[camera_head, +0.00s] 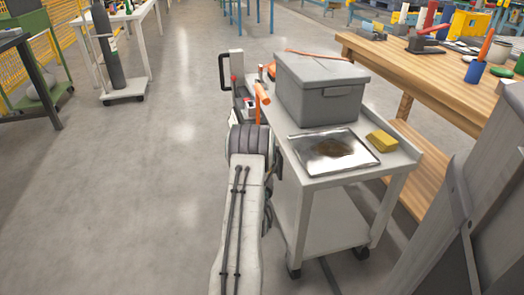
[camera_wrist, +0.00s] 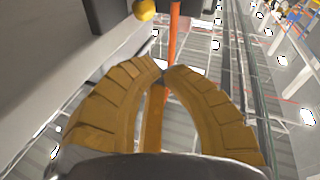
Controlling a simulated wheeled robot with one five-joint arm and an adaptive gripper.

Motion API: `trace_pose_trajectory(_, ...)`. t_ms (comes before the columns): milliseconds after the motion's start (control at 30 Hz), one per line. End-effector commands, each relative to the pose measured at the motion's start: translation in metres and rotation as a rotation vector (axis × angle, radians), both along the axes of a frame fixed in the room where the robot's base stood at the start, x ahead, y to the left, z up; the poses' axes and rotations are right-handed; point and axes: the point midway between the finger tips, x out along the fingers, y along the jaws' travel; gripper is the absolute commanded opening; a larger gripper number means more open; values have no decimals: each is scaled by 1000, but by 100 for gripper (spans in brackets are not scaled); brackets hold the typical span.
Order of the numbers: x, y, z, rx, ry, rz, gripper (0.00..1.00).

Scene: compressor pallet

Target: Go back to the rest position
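My arm reaches forward along the left side of the white cart (camera_head: 405,160) in the head view. My gripper (camera_head: 262,98) is near the cart's far left corner, partly hidden by my arm and small in that view. In the wrist view the mustard-coloured fingers of my gripper (camera_wrist: 162,77) curve inward, and their tips come together. An orange rod (camera_wrist: 174,35) runs up from just beyond the tips. It appears to be behind them, and I see no clear grasp on it.
A grey lidded box (camera_head: 320,90), a shiny metal tray (camera_head: 330,150) and a yellow block (camera_head: 381,140) sit on the cart. A wooden workbench (camera_head: 420,70) stands to the right. The floor (camera_head: 130,190) on the left is clear. A gas cylinder (camera_head: 108,50) stands farther back.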

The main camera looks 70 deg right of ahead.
Motion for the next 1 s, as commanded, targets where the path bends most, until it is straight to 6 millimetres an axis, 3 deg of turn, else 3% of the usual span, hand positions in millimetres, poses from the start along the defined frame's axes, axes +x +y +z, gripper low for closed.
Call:
trace_pose_trajectory(300,-13,39,-9,4,1,0,0)
trace_pose_trajectory(700,-14,51,-7,2,0,5,0)
trace_pose_trajectory(867,9,52,16,43,5,51,0)
trace_pose_trajectory(1000,55,62,56,138,24,142,0)
